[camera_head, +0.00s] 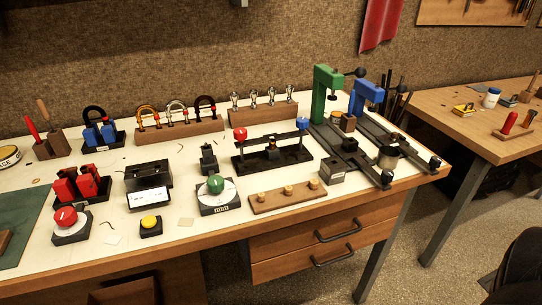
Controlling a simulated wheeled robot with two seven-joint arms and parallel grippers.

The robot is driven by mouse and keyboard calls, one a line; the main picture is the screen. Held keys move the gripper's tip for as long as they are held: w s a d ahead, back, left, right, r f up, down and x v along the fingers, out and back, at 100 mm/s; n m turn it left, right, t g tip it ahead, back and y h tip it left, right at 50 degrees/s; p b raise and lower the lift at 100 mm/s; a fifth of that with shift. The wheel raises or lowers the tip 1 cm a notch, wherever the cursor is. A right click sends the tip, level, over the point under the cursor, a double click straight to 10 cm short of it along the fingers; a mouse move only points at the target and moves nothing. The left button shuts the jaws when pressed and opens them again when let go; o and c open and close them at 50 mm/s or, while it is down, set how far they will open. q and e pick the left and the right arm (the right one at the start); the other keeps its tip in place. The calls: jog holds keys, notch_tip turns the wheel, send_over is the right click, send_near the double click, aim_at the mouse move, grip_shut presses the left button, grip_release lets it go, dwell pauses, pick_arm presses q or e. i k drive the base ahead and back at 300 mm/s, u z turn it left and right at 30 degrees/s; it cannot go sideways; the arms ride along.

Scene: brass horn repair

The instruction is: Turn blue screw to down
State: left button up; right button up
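The blue screw looks to be the round blue knob (302,123) on top of the right end of a black fixture (282,160). A red knob (240,134) tops the fixture's left end, and a dark bar spans between the two ends. The blue knob stands upright; its turn position is too small to tell. Neither of my grippers is in view, and nothing touches the fixture.
A green press (325,92) and a blue press (367,95) stand right of the fixture. A wooden strip with several pegs (288,196) lies in front. A green-knobbed dial (216,190) and a black box (149,183) stand to the left. A wooden rack (263,115) stands behind.

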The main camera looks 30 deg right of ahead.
aim_at(303, 123)
jog(key=z, duration=1.25)
jog(key=k, duration=0.5)
jog(key=z, duration=1.15)
jog(key=i, duration=0.9)
jog(key=u, duration=2.4)
